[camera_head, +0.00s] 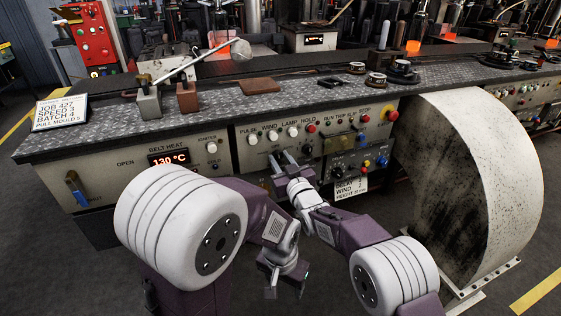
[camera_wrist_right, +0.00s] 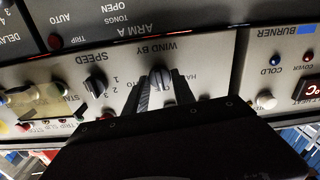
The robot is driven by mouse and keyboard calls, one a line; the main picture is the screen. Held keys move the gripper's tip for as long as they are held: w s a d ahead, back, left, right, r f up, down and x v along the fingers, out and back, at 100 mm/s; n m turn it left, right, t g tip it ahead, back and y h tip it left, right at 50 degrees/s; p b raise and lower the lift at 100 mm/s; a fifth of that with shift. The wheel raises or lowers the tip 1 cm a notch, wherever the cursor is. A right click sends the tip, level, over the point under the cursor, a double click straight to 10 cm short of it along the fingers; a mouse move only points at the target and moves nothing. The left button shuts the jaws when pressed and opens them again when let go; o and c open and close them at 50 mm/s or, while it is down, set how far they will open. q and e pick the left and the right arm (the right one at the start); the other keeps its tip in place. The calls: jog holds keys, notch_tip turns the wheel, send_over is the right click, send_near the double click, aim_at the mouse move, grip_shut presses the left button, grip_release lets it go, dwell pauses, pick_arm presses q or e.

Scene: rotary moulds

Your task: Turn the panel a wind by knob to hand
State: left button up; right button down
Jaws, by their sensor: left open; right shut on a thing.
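The panel a wind by knob (camera_wrist_right: 159,80) is a dark knob with a pale pointer mark, below its WIND BY lettering in the upside-down right wrist view. The pointer mark runs roughly up the picture. My right gripper (camera_wrist_right: 160,94) has a finger on each side of the knob and is shut on it. In the head view my right gripper (camera_head: 284,160) is at the console front and hides the knob. My left gripper (camera_head: 285,288) hangs lower, open and empty, away from the panel.
A speed knob (camera_wrist_right: 95,83) sits close to the left in the wrist view. White push buttons (camera_head: 272,135) line the console above my right gripper. A large curved drum guard (camera_head: 480,180) stands at the right. The floor before the console is clear.

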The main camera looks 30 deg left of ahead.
jog(key=n, duration=0.4)
jog(key=shift+f+b, duration=0.1)
jog(key=shift+b, duration=0.25)
jog(key=shift+n, duration=1.8)
jog(key=shift+n+b, duration=0.3)
jog(key=c, duration=1.1)
grip_release()
jog(key=shift+s, duration=0.1)
jog(key=shift+o, duration=0.2)
